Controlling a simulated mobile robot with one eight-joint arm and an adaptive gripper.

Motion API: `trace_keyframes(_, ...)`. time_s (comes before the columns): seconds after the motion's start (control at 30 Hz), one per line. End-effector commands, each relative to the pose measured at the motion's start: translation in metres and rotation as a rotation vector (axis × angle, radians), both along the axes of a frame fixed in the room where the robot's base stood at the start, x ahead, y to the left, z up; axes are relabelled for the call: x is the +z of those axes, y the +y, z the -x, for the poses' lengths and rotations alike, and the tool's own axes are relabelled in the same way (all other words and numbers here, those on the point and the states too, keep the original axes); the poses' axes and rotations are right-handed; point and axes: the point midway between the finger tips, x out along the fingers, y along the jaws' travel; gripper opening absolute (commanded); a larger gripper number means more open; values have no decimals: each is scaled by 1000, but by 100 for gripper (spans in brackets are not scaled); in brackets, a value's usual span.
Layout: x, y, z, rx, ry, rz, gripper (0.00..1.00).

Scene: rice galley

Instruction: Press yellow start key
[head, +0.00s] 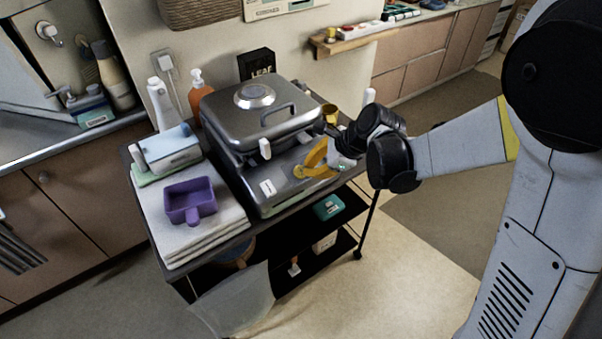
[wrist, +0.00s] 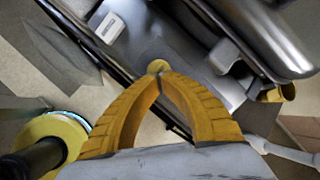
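The yellow start key (head: 300,173) is a small round button on the sloped front of the steel rice cooker (head: 228,107), right of a white label (head: 267,187). My gripper (head: 306,172) has its orange fingers at the key from the right. In the wrist view the key (wrist: 158,66) shows just beyond the fingertips (wrist: 160,76), which meet with nothing between them. I cannot tell whether the tips touch the key. The cooker lid is down, with a white latch (head: 265,149) at its front edge.
The cooker stands on a dark cart (head: 245,240). Folded white towels (head: 220,225) with a purple scoop (head: 190,200) lie to its left. A gold cup (head: 329,113) stands behind my gripper. Bottles stand behind at the left. Floor right of the cart is clear.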

Motion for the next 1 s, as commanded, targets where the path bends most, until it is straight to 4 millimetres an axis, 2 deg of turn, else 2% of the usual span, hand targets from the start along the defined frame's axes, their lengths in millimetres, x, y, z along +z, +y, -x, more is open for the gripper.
trace_keyframes(0.83, -25, 6, -9, 1, -1, 0, 0)
trace_keyframes(1.0, -23, 6, -9, 0, 0, 0, 0)
